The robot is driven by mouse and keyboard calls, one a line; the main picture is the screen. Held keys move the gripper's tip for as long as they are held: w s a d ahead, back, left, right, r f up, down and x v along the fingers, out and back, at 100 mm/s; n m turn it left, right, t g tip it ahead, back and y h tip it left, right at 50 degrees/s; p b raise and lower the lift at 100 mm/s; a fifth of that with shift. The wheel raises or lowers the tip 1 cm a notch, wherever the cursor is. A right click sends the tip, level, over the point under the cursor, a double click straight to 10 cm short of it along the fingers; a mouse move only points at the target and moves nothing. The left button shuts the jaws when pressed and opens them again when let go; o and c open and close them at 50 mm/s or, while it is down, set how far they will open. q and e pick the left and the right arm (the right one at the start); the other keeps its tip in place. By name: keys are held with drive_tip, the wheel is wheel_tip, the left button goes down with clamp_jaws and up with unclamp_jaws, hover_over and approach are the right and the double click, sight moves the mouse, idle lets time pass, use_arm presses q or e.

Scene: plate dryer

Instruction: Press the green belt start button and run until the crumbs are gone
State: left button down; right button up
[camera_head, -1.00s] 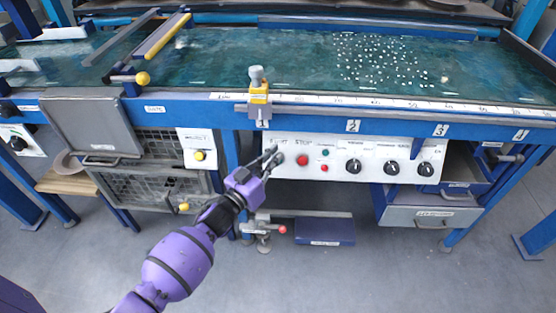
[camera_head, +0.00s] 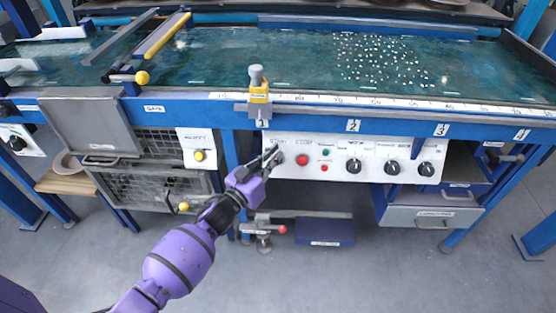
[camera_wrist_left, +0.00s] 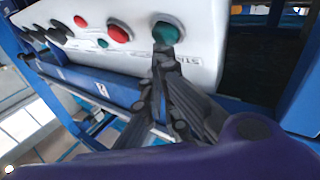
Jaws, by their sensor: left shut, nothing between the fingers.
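The green start button (camera_wrist_left: 167,33) is on the white control panel (camera_head: 330,173), under the START label. My left gripper (camera_head: 273,157) is shut and empty, and its fingertips are at the button. In the left wrist view its fingertips (camera_wrist_left: 161,58) overlap the button's lower edge. They look to be touching it, but how far it is pressed I cannot tell. In the head view the fingers partly hide the button. White crumbs (camera_head: 380,60) are scattered on the right part of the green belt (camera_head: 220,65). My right gripper is not in view.
The red stop button (camera_head: 302,159) is just right of the green one. Several black knobs, including one (camera_head: 354,166), are farther right. A yellow clamp (camera_head: 259,90) stands on the rail above the fingers. A yellow button (camera_head: 199,155) is on a separate panel to the left.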

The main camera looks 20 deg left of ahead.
use_arm(q)
drive_tip(key=shift+w+a+f, duration=0.1)
drive_tip(key=shift+w+f, duration=0.15)
drive_tip(key=shift+w, duration=0.05)
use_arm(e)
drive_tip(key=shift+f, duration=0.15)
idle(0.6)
use_arm(q)
drive_tip(key=shift+s+d+r+p, duration=0.2)
drive_tip(key=shift+s+r+p, duration=0.3)
drive_tip(key=shift+s+p, duration=0.2)
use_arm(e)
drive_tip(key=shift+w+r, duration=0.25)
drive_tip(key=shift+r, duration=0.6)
use_arm(q)
drive_tip(key=s+p, duration=0.1)
drive_tip(key=s+r+p, duration=0.1)
drive_tip(key=p, duration=0.1)
drive_tip(key=s+d+r+p, duration=0.1)
drive_tip(key=s, duration=0.1)
drive_tip(key=shift+s+d+r, duration=0.1)
drive_tip(key=shift+r, duration=0.15)
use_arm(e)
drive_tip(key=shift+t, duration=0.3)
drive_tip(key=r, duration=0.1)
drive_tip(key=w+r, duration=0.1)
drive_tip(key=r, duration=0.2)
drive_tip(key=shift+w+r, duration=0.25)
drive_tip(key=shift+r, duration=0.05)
